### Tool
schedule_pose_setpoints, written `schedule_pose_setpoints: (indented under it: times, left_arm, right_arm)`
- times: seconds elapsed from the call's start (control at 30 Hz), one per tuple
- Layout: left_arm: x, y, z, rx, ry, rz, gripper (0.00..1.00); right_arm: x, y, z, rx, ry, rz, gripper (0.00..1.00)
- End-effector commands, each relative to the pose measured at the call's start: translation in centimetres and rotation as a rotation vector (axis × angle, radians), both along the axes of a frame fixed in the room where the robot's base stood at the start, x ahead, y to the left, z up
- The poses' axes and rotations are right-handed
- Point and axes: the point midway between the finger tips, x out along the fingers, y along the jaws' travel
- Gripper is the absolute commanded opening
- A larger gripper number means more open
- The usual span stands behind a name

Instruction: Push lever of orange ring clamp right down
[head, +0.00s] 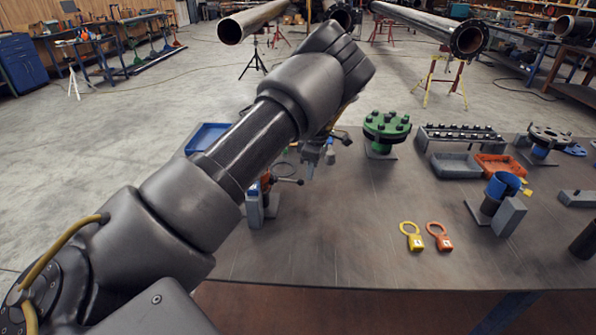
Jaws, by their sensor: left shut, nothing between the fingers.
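The orange ring clamp (266,183) sits on a grey stand at the left part of the table, mostly hidden behind my left forearm. A thin dark lever (289,180) with a round knob sticks out from it to the right and looks about level. My left gripper (316,160) points down just above and right of the lever's knob. It is shut and empty. A gap shows between gripper and knob in the picture, but I cannot tell the depth. My right gripper is not in view.
A blue tray (207,136) lies behind my left arm. A green bolted flange (387,130) stands to the right. A blue clamp (503,187) stands farther right. The table's middle is clear.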

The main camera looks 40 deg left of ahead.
Motion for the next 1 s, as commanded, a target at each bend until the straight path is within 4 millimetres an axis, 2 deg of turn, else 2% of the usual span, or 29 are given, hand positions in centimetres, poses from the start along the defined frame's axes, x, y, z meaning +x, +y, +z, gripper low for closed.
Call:
schedule_pose_setpoints:
  times: [0.17,0.6,0.8,1.0]
  left_arm:
    - [0.2,-0.2,1.5,0.001,-0.005,-0.001,0.00]
    - [0.4,-0.9,9.2,0.001,-0.003,0.000,0.00]
    - [0.4,-1.0,10.7,0.001,-0.002,0.001,0.00]
    - [0.4,-1.0,10.8,0.001,0.000,0.000,0.00]
  right_arm:
    - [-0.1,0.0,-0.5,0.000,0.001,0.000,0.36]
    - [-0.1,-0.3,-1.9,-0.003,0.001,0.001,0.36]
    - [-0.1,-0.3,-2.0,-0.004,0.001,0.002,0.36]
    - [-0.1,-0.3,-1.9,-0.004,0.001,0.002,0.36]
